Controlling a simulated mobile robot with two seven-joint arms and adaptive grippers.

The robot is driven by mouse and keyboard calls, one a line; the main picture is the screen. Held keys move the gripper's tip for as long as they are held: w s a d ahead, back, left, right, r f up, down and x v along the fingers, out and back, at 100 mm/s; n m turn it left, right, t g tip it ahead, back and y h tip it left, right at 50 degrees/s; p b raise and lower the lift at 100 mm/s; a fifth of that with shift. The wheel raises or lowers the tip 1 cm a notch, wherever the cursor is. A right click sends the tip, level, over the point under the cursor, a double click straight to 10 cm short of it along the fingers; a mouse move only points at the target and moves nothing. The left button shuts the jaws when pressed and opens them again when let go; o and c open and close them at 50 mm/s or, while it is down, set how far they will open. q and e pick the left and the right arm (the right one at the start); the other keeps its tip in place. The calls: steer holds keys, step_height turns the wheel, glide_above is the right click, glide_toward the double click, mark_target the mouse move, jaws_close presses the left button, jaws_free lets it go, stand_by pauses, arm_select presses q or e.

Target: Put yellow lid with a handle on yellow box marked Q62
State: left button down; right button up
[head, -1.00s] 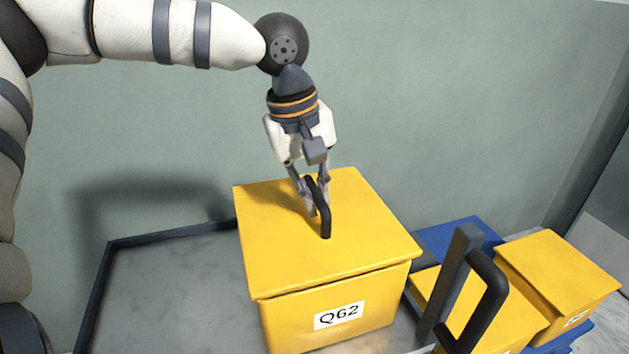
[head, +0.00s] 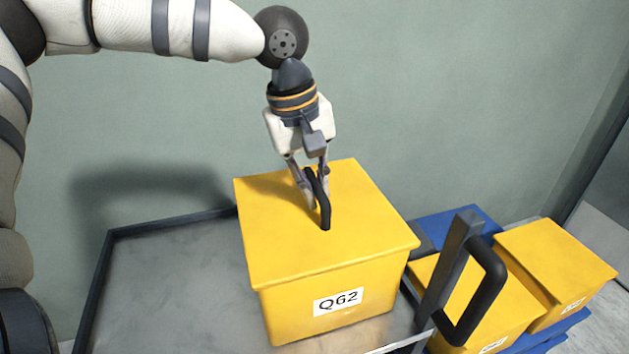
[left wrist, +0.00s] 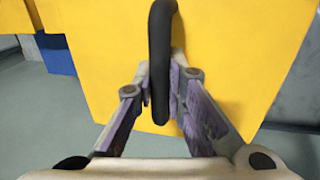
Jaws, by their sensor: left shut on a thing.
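The yellow lid (head: 280,240) with a black handle (head: 325,215) lies level on top of the yellow box marked Q62 (head: 375,292), and its rim looks closed against the box. My left gripper (head: 315,198) comes down from above and is shut on the black handle. The left wrist view shows the handle (left wrist: 160,60) between both fingers, with the yellow lid (left wrist: 230,50) behind it. My right gripper is not in view.
The box stands on a grey metal cart top (head: 175,290) with a raised dark rim. A black cart handle (head: 485,290) rises at the right. The cart's left part is clear.

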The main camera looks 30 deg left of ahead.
arm_select(q)
steer(key=c, duration=1.6)
jaws_free()
steer(key=shift+o, duration=0.2)
step_height(320, 180, up, 12)
steer(key=s+a, duration=0.1)
steer(key=s, duration=0.1)
steer(key=shift+a+f, duration=0.15)
steer(key=shift+a, duration=0.1)
